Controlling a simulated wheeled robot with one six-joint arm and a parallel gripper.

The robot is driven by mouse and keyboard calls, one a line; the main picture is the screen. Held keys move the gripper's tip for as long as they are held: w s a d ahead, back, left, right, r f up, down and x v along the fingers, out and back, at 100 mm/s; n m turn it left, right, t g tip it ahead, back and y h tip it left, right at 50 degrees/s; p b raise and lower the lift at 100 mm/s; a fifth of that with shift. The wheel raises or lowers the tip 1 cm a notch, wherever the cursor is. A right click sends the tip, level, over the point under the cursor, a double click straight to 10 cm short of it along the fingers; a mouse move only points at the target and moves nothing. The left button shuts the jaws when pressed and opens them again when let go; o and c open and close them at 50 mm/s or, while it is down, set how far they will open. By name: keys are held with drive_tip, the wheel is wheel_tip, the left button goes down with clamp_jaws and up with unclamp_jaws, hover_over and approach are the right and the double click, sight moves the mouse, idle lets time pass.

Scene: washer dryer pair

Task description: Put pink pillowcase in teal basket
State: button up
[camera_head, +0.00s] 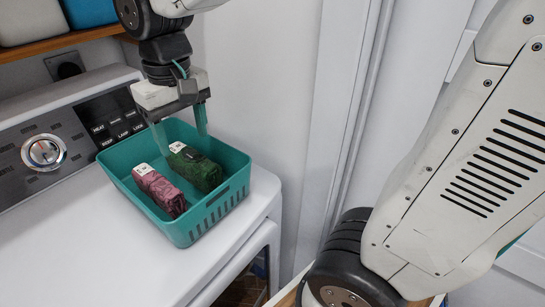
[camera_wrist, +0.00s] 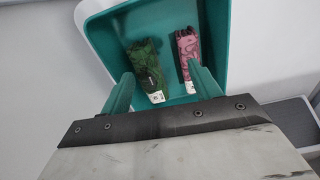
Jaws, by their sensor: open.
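The teal basket (camera_head: 205,225) stands on top of the white machine near its right edge. The pink pillowcase (camera_head: 160,191) is a rolled bundle with a white tag, lying inside the basket on its left side. A green rolled bundle (camera_head: 200,172) with a white tag lies beside it in the basket. My gripper (camera_head: 180,128) is above the basket's back part with its teal fingers apart and nothing between them. In the wrist view the basket (camera_wrist: 222,35) holds the green bundle (camera_wrist: 143,66) and the pink pillowcase (camera_wrist: 187,52), both ahead of my open fingers (camera_wrist: 160,85).
The machine's control panel with a round dial (camera_head: 43,152) is left of the basket. A wooden shelf (camera_head: 60,45) with bins is above at upper left. A white wall (camera_head: 260,80) is close behind the basket. The machine's top (camera_head: 80,245) is clear at left.

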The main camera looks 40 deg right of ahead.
drive_tip(key=s+d+f, duration=0.1)
drive_tip(key=s+d, duration=0.3)
drive_tip(key=s, duration=0.4)
drive_tip(key=s+d+m, duration=0.1)
drive_tip(key=s+d, duration=0.4)
drive_tip(key=s, duration=0.2)
drive_tip(key=shift+s+f+m+t, duration=0.3)
drive_tip(key=shift+s+f+t, duration=0.05)
drive_tip(key=shift+s+t, duration=0.05)
drive_tip(key=shift+d, duration=0.1)
